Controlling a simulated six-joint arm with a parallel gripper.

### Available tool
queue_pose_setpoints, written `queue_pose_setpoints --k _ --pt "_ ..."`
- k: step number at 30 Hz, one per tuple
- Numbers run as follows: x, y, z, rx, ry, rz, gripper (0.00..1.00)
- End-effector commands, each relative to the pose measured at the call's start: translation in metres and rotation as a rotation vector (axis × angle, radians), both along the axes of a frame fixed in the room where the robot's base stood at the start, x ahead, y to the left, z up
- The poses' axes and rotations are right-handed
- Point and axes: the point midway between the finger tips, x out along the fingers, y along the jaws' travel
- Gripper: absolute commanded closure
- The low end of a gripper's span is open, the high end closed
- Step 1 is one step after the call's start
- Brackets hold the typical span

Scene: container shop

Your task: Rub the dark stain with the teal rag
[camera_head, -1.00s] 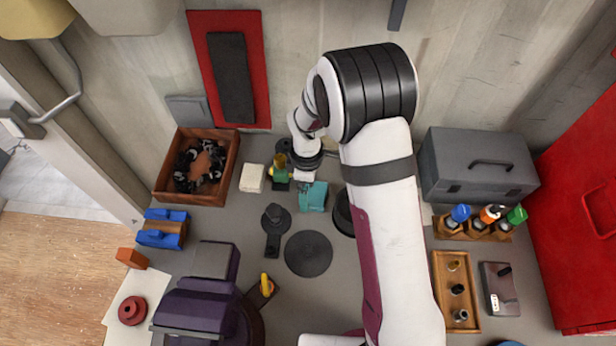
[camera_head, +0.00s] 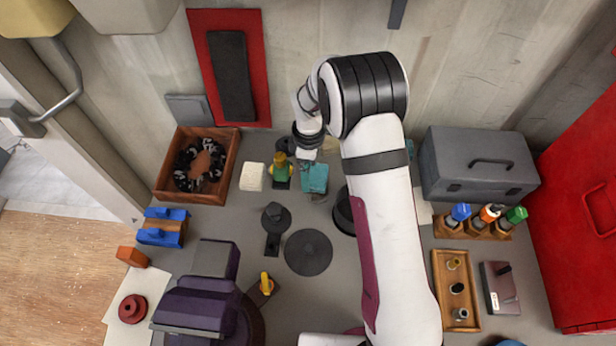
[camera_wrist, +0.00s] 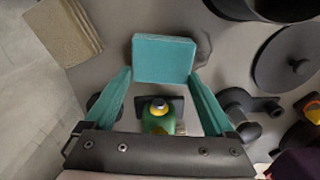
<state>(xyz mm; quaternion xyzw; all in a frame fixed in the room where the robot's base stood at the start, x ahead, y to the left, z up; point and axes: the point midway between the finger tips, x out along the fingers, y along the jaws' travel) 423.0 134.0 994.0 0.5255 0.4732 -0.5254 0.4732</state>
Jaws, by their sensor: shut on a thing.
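The teal rag (camera_wrist: 164,58) is a small flat block-like pad between the tips of my gripper (camera_wrist: 163,76) in the wrist view. The gripper's two teal fingers are shut on its sides. In the head view, the rag (camera_head: 315,178) is just below my gripper (camera_head: 308,163), low at the worktop. A dark patch, seemingly the stain (camera_wrist: 204,47), shows on the grey worktop along the rag's right edge in the wrist view. The rag appears to cover part of it. I cannot tell whether the rag presses on the surface.
A green bottle-like thing with a yellow top (camera_head: 281,170) stands close left of the rag. A cream block (camera_head: 252,177) is farther left. A round dark disc (camera_head: 308,252) and a black pot (camera_head: 344,212) lie nearby. A grey toolbox (camera_head: 478,166) stands to the right.

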Motion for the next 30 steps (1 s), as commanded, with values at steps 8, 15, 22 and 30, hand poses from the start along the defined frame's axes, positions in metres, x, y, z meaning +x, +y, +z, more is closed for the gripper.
queue_pose_setpoints --k 8,15,22,30 --pt "0.009 0.0 0.023 0.0 -0.002 0.001 0.56" --pt "0.009 0.0 0.045 0.0 -0.002 0.0 0.56" --pt "0.008 0.0 0.065 0.0 -0.001 0.0 0.56" --pt "0.008 0.0 0.08 -0.001 0.0 0.0 0.56"
